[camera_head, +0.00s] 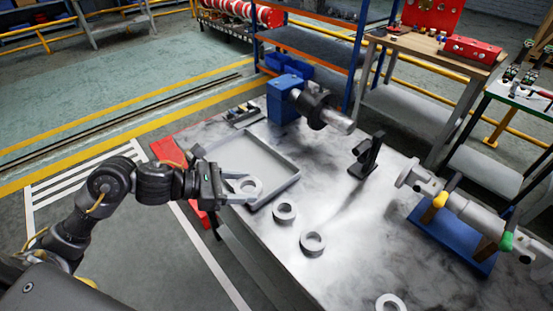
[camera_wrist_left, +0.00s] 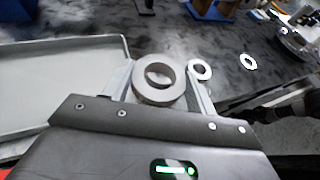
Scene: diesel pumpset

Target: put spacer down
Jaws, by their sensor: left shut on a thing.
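I cannot tell how high the spacer is above the table. Another ring (camera_head: 390,303) lies at the bottom edge.
The metal table (camera_head: 350,225) has free room in its middle. A blue-based motor with a shaft (camera_head: 318,106) stands behind the tray. A black bracket (camera_head: 366,156) stands right of it. A pipe assembly on a blue stand (camera_head: 455,240) is at the right.

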